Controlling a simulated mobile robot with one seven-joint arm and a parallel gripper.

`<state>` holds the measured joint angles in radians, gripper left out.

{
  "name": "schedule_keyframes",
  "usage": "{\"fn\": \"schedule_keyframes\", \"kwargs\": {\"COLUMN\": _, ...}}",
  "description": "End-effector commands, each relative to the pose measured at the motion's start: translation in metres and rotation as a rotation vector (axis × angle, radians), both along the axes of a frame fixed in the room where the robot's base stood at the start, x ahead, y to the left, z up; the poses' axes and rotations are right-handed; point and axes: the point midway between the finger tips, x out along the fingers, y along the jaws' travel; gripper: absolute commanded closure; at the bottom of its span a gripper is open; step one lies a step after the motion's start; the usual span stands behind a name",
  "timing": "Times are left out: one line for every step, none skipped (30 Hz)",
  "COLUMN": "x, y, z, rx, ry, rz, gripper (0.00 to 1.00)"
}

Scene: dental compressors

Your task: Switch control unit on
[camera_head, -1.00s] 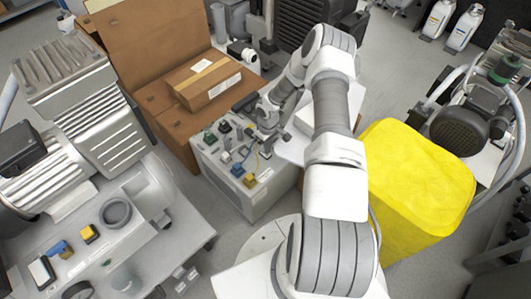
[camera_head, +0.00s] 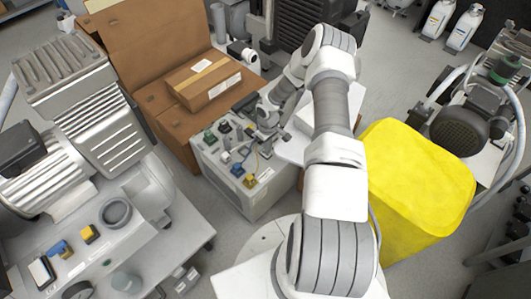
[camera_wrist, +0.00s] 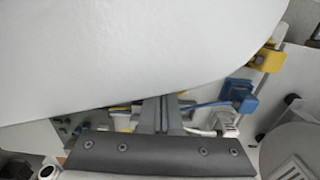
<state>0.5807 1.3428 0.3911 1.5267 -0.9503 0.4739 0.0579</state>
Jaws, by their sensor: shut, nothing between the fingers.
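The control unit (camera_head: 242,205) is a light grey box in the middle of the head view, with coloured knobs and connectors on its top. A blue connector (camera_head: 238,170) and a yellow one (camera_head: 249,181) sit near its front right; the wrist view also shows the blue connector (camera_wrist: 240,94) and a yellow one (camera_wrist: 268,60). My gripper (camera_wrist: 163,116) is shut and empty, its grey fingers side by side over the panel. In the head view it is at the unit's back right edge, partly hidden by my arm. Contact with a switch cannot be told.
A cardboard box (camera_head: 205,82) lies on a larger open carton behind the unit. A grey compressor (camera_head: 100,150) stands on the left. A bright yellow block (camera_head: 418,190) stands on the right, near my arm. Thin cables (camera_wrist: 205,104) cross the panel beside my fingers.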

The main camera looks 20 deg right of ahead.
Motion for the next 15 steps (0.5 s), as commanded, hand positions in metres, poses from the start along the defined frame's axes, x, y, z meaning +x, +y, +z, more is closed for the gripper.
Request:
{"fn": "schedule_keyframes", "kwargs": {"x": 0.0000, "y": 0.0000, "z": -0.0001, "rx": 0.000, "ry": 0.000, "rz": 0.000, "gripper": 1.00}}
{"fn": "schedule_keyframes", "kwargs": {"x": 0.0000, "y": 0.0000, "z": -0.0003, "rx": 0.000, "ry": 0.000, "rz": 0.000, "gripper": 1.00}}
{"fn": "schedule_keyframes", "kwargs": {"x": 0.0000, "y": 0.0000, "z": -0.0007, "rx": 0.000, "ry": 0.000, "rz": 0.000, "gripper": 1.00}}
{"fn": "schedule_keyframes", "kwargs": {"x": 0.0000, "y": 0.0000, "z": -0.0010, "rx": 0.000, "ry": 0.000, "rz": 0.000, "gripper": 1.00}}
{"fn": "schedule_keyframes", "kwargs": {"x": 0.0000, "y": 0.0000, "z": -0.0014, "rx": 0.000, "ry": 0.000, "rz": 0.000, "gripper": 1.00}}
{"fn": "schedule_keyframes", "kwargs": {"x": 0.0000, "y": 0.0000, "z": -0.0020, "rx": 0.000, "ry": 0.000, "rz": 0.000, "gripper": 1.00}}
{"fn": "schedule_keyframes", "kwargs": {"x": 0.0000, "y": 0.0000, "z": -0.0024, "rx": 0.000, "ry": 0.000, "rz": 0.000, "gripper": 1.00}}
{"fn": "schedule_keyframes", "kwargs": {"x": 0.0000, "y": 0.0000, "z": -0.0029, "rx": 0.000, "ry": 0.000, "rz": 0.000, "gripper": 1.00}}
{"fn": "schedule_keyframes", "kwargs": {"x": 0.0000, "y": 0.0000, "z": -0.0036, "rx": 0.000, "ry": 0.000, "rz": 0.000, "gripper": 1.00}}
{"fn": "schedule_keyframes", "kwargs": {"x": 0.0000, "y": 0.0000, "z": -0.0041, "rx": 0.000, "ry": 0.000, "rz": 0.000, "gripper": 1.00}}
{"fn": "schedule_keyframes", "kwargs": {"x": 0.0000, "y": 0.0000, "z": -0.0046, "rx": 0.000, "ry": 0.000, "rz": 0.000, "gripper": 1.00}}
{"fn": "schedule_keyframes", "kwargs": {"x": 0.0000, "y": 0.0000, "z": -0.0052, "rx": 0.000, "ry": 0.000, "rz": 0.000, "gripper": 1.00}}
{"fn": "schedule_keyframes", "kwargs": {"x": 0.0000, "y": 0.0000, "z": -0.0056, "rx": 0.000, "ry": 0.000, "rz": 0.000, "gripper": 1.00}}
{"fn": "schedule_keyframes", "kwargs": {"x": 0.0000, "y": 0.0000, "z": -0.0061, "rx": 0.000, "ry": 0.000, "rz": 0.000, "gripper": 1.00}}
{"fn": "schedule_keyframes", "kwargs": {"x": 0.0000, "y": 0.0000, "z": -0.0067, "rx": 0.000, "ry": 0.000, "rz": 0.000, "gripper": 1.00}}
